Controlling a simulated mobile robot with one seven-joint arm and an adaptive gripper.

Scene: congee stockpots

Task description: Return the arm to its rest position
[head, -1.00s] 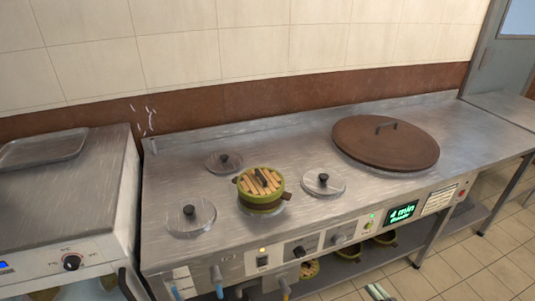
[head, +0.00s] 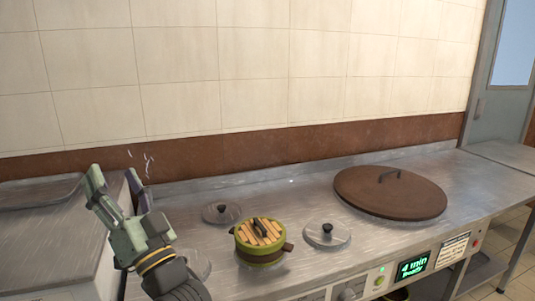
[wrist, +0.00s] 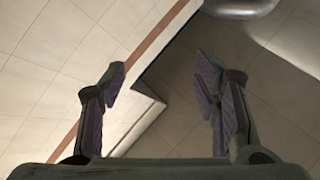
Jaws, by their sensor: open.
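My gripper (head: 120,195) is raised at the left of the head view, fingers pointing up. It is open and empty. In the wrist view its two fingers (wrist: 160,85) stand wide apart with nothing between them. In the head view it stands in front of the left counter and hides part of it. My wrist also covers part of the front left clear lid (head: 197,262).
A green pot with a slatted wooden lid (head: 260,242) stands on the steel counter (head: 300,200). Clear lids lie behind it (head: 221,213) and to its right (head: 327,234). A large brown lid (head: 390,192) is at the right. A tray (head: 40,192) lies on the left counter. The wall above is bare.

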